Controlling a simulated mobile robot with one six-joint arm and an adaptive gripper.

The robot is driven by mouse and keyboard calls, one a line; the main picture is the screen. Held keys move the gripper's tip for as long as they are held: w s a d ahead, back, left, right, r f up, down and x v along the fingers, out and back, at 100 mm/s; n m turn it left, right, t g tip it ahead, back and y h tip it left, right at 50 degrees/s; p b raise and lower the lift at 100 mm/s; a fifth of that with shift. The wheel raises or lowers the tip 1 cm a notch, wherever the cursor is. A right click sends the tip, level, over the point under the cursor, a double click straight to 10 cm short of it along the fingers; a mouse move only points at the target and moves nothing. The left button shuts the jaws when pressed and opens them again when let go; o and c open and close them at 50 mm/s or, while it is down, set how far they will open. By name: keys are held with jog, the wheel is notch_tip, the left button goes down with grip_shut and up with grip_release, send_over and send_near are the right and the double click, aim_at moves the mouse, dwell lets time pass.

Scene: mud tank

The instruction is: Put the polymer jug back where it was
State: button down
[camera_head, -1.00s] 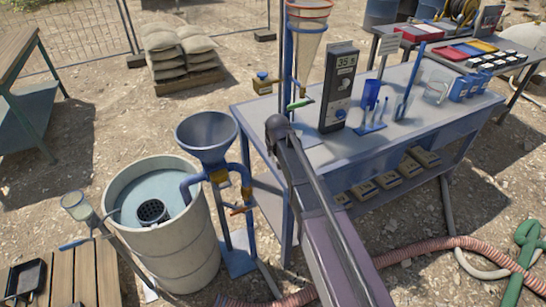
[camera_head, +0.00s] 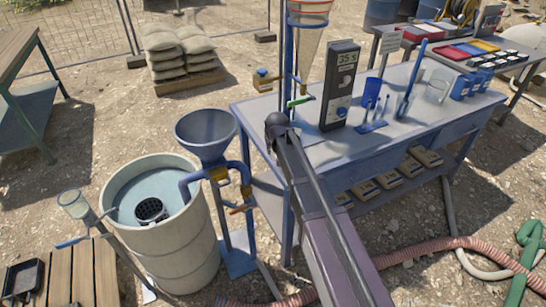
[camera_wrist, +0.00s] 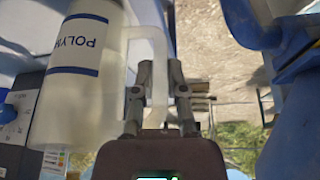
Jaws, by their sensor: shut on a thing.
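The polymer jug (camera_wrist: 70,115) is a translucent white jug with dark blue bands and lettering, of which "POLYM" is readable. It fills the left of the wrist view and its top end there runs out of frame. My gripper (camera_wrist: 160,85) has its two fingers closed on the jug's pale handle, to the right of the body. I cannot tell whether the jug is upright. In the head view, neither the jug nor my gripper can be made out; my arm crosses the front of the blue bench (camera_head: 400,135).
On the bench stand a grey meter (camera_head: 340,85), a blue tool rack (camera_head: 372,125) and a clear beaker (camera_head: 437,88). A tall cone (camera_head: 308,45) hangs by the meter. Left of my arm are a blue hopper (camera_head: 205,135) and a white tank (camera_head: 165,245). Bench space right of the meter is partly clear.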

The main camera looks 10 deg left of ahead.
jog(key=shift+f+b, duration=0.45)
jog(key=shift+f, duration=0.3)
jog(key=c, duration=0.7)
grip_release()
jog(key=shift+f, duration=0.1)
jog(key=shift+r, duration=0.2)
jog(key=p+v, duration=1.1)
jog(key=v, duration=0.1)
jog(key=shift+d, duration=0.15)
dwell(0.4)
jog(key=s+d+m+g, duration=0.1)
jog(key=s+d, duration=0.5)
jog(key=d, duration=0.3)
jog(key=s+d+f+m+g+h, duration=0.1)
jog(key=s+d+m+g, duration=0.1)
jog(key=s+d, duration=0.5)
jog(key=s+d+m+g, duration=0.1)
jog(key=s+d, duration=0.5)
jog(key=d, duration=0.4)
jog(key=shift+s+d+f+m, duration=0.3)
jog(key=shift+s, duration=0.05)
